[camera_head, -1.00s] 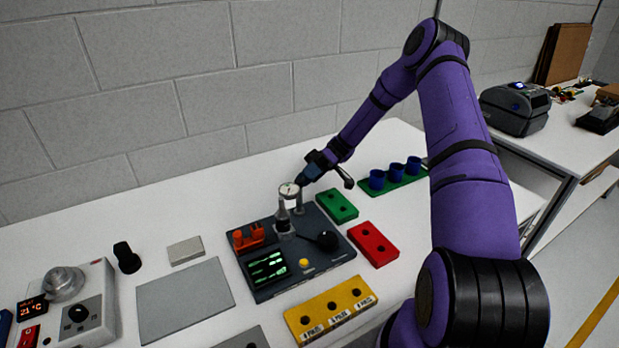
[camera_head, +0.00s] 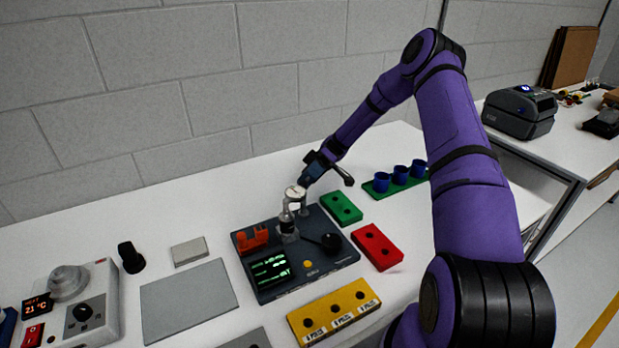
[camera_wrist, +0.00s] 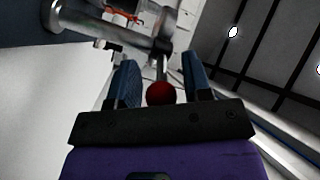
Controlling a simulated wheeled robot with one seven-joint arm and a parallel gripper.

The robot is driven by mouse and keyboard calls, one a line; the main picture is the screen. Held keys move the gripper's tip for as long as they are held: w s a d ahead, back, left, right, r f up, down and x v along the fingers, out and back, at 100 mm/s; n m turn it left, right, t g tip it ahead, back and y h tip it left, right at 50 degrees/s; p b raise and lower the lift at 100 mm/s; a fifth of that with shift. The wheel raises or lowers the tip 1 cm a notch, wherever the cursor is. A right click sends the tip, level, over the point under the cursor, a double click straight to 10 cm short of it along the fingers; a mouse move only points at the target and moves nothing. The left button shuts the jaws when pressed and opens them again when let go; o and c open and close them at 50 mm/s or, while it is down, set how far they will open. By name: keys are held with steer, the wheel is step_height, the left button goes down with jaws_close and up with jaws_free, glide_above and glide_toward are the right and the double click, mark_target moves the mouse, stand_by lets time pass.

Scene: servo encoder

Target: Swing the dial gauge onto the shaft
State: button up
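The dial gauge (camera_head: 295,193) has a round pale face and sits at the top of a short post on the dark bench unit (camera_head: 325,266). Below it stands a small upright metal shaft (camera_head: 287,222); whether the gauge touches it I cannot tell. My gripper (camera_head: 303,184) is right beside the gauge, behind it. In the wrist view, my gripper (camera_wrist: 162,75) has its two blue fingers apart, with a red ball knob (camera_wrist: 160,93) on a thin rod between them. Gaps show on both sides of the knob. A grey metal cylinder (camera_wrist: 110,28) is beyond the fingers.
Green (camera_head: 341,208), red (camera_head: 377,247) and yellow (camera_head: 334,310) blocks lie around the unit. Blue cups (camera_head: 400,175) stand on a green strip at the right. A grey plate (camera_head: 188,299) lies left of the unit. The table behind the unit is clear.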

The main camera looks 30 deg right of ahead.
steer(key=shift+o, duration=0.2)
steer(key=shift+d, duration=0.1)
steer(key=v, duration=1)
steer(key=shift+w+d, duration=0.2)
steer(key=shift+d, duration=0.05)
steer(key=s+a+r+m+t+h, duration=0.2)
steer(key=s+a+r+h, duration=0.2)
steer(key=r, duration=0.4)
steer(key=s+a+r+m+t+h, duration=0.25)
steer(key=s+a+r, duration=0.2)
steer(key=r, duration=0.35)
steer(key=s+a+r+m+t+h, duration=0.1)
steer(key=s+a+r+m+h, duration=0.3)
steer(key=r, duration=0.4)
steer(key=s+r+m+t+h, duration=0.1)
steer(key=s+r+t, duration=0.1)
steer(key=s, duration=0.6)
steer(key=s+r+m+t+h, duration=0.2)
steer(key=s+t, duration=0.3)
steer(key=s, duration=0.3)
steer(key=s+r+m+t+h, duration=0.1)
steer(key=s+r+m+t, duration=0.1)
steer(key=s, duration=0.6)
steer(key=shift+s+r+t, duration=0.35)
steer(key=shift+r+t, duration=0.15)
steer(key=shift+t, duration=0.15)
